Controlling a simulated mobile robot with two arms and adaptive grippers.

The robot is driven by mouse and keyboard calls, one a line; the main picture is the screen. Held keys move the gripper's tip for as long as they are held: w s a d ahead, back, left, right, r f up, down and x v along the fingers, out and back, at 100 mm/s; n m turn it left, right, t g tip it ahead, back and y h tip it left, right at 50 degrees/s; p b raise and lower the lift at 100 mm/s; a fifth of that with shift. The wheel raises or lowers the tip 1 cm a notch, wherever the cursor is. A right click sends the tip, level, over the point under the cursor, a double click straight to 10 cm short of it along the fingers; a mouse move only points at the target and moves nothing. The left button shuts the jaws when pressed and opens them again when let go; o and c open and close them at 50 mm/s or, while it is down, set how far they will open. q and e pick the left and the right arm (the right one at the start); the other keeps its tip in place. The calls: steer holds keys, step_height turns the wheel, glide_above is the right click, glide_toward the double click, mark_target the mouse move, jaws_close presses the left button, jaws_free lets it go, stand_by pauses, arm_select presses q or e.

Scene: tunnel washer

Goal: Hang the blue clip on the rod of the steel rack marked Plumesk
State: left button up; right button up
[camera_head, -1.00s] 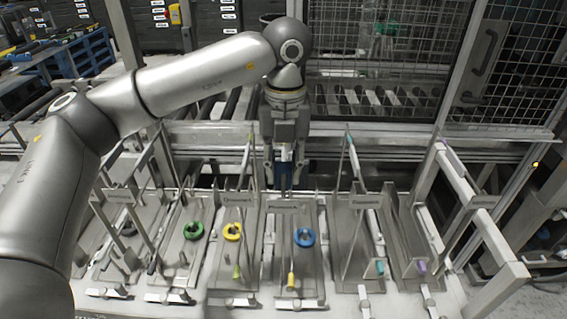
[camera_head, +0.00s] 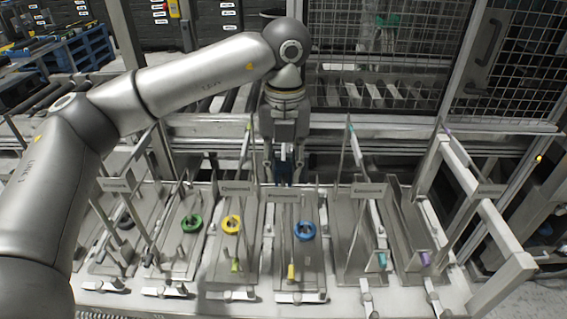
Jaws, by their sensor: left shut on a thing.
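My left gripper (camera_head: 283,163) hangs fingers-down behind the row of steel racks, near the middle of the view. It is shut on the blue clip (camera_head: 283,179), a small dark blue shape at its fingertips. The rack marked Plumesk is the middle one; its label plate (camera_head: 290,197) is just below and in front of the clip, and hard to read now. A blue ring (camera_head: 304,231) lies on this rack (camera_head: 313,270). Whether the clip touches the rod cannot be told. My right gripper is not in view.
Neighbouring racks carry a yellow ring (camera_head: 231,224) and a green ring (camera_head: 191,223) to the left. Several thin upright rods stand close around the gripper. A steel frame (camera_head: 497,238) stands at the right, and a mesh guard (camera_head: 375,50) is behind.

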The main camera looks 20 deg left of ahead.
arm_select(q)
steer(key=shift+f, duration=0.3)
steer(key=o, duration=0.9)
steer(key=shift+r, duration=0.15)
step_height(320, 180, up, 12)
steer(key=shift+f, duration=0.1)
